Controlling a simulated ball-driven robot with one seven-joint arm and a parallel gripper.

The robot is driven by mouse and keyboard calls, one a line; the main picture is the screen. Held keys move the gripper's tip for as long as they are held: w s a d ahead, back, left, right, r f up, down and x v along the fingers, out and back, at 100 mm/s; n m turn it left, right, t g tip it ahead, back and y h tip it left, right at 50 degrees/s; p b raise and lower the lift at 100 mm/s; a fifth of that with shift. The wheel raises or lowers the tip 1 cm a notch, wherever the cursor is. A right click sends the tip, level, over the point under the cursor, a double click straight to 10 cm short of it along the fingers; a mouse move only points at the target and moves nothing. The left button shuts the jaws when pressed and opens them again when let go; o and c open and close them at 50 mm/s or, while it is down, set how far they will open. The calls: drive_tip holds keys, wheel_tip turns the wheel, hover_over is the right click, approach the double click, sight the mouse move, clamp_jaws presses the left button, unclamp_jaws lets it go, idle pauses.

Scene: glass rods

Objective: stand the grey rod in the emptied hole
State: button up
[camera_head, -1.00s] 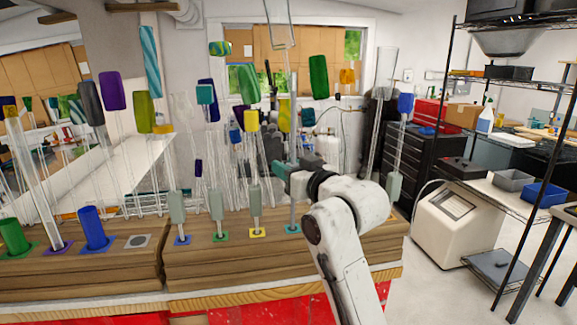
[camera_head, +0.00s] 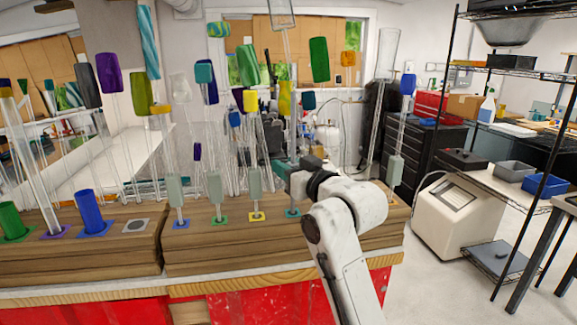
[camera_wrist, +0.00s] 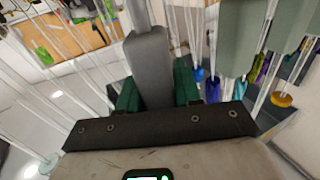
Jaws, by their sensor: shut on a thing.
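My gripper (camera_head: 283,169) is at the row of upright glass rods, beside the rod over the teal pad (camera_head: 292,212). In the wrist view my gripper (camera_wrist: 157,88) is shut, its green pads on either side of a grey block-shaped grip (camera_wrist: 150,60) with a thin rod above it. I cannot tell the colour of that rod's cap, nor whether its foot is still in a hole. A dark grey cap (camera_head: 87,85) stands at the upper left. An empty hole shows in the grey pad (camera_head: 137,226) on the left wooden block.
Rods with grey-green grips stand close by on the blue (camera_head: 179,224), green (camera_head: 219,219) and yellow (camera_head: 257,216) pads. A blue cylinder (camera_head: 91,212) and a green cylinder (camera_head: 12,221) are at the left. A blue-capped rod (camera_head: 407,84) stands at the right.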

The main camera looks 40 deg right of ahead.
drive_tip(key=shift+f, duration=0.3)
idle(0.5)
drive_tip(key=o, duration=1.2)
drive_tip(key=shift+c, duration=0.2)
drive_tip(key=b+v, duration=0.2)
drive_tip(key=v, duration=0.8)
drive_tip(key=shift+s, duration=0.4)
